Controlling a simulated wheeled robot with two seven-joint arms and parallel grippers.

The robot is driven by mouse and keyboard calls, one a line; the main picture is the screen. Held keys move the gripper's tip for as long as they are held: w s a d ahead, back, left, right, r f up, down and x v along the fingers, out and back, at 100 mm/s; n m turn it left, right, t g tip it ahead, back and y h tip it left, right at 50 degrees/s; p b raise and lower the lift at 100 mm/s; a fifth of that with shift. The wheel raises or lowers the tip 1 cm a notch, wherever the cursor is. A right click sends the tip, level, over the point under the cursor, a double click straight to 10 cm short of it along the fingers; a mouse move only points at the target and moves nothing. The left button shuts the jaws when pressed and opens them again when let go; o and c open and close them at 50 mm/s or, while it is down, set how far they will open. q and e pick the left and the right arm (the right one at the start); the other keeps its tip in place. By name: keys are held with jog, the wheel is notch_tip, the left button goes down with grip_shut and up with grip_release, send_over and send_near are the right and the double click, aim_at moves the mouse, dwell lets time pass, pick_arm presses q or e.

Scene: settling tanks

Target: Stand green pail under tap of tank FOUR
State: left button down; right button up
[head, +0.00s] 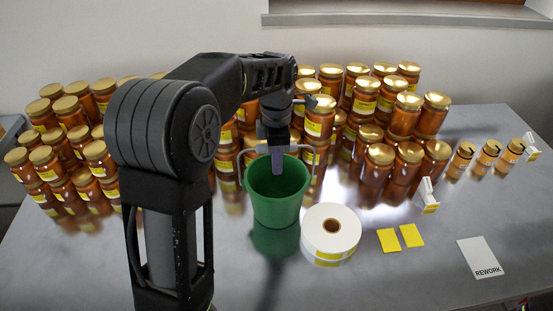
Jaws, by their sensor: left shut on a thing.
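The green pail (275,205) is upright near the middle of the head view, over the grey metal table. My left gripper (277,160) points down at the pail's mouth and is shut on the pail; the fingertips are partly hidden, so the exact grip point is unclear. Light handle-like pieces show on both sides of the gripper. A green reflection lies right below the pail; I cannot tell whether its base touches the table. My right gripper is out of view. No tank or tap is in view.
Stacked amber jars with gold lids (375,160) stand behind the pail and at left (75,145). A white label roll (331,226) is close to its right. Yellow cards (411,235) and a REWORK card (482,257) lie further right. The front table is mostly clear.

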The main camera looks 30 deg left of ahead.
pick_arm(q)
jog(key=c, duration=1.3)
grip_release()
jog(key=shift+f, duration=0.1)
jog(key=shift+r+b, duration=0.45)
jog(key=shift+r, duration=3.45)
jog(key=shift+o, duration=0.5)
